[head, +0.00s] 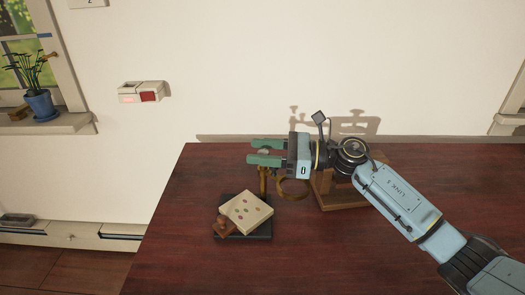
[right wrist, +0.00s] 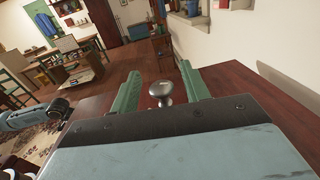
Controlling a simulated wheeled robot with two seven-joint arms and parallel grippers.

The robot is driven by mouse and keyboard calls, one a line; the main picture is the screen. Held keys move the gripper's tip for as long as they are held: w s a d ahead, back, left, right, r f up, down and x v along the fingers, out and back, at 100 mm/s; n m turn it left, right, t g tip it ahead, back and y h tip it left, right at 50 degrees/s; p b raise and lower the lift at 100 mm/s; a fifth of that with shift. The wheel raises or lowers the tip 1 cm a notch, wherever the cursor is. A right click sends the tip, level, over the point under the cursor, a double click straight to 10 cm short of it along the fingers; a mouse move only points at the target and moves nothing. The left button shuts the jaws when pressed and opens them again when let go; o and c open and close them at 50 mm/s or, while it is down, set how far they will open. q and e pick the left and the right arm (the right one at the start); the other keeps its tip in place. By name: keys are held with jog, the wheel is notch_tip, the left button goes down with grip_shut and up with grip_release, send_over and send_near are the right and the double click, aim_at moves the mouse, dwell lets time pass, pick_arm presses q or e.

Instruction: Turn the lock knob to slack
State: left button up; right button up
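A round metal lock knob (right wrist: 161,90) shows between the green fingers in the right wrist view. It also shows in the head view (head: 264,152), above a brass-coloured post (head: 264,180) over the dark red table. My right gripper (head: 265,152) reaches in from the right with its fingers pointing left. Its fingers are apart, one on each side of the knob, and in the right wrist view (right wrist: 161,88) a gap shows on both sides. The knob's mount is partly hidden by the gripper. My left gripper does not show in the head view.
A wooden stand (head: 343,195) is partly behind my right arm, with a brass ring (head: 293,189) at its left. A pale dotted block (head: 247,212) sits on a dark base (head: 258,233) in front. The table's (head: 185,215) left part is clear. A wall box (head: 140,92) is at the upper left.

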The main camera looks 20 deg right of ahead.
jog(key=v, duration=0.7)
jog(key=shift+d, duration=0.3)
jog(key=shift+s, duration=0.15)
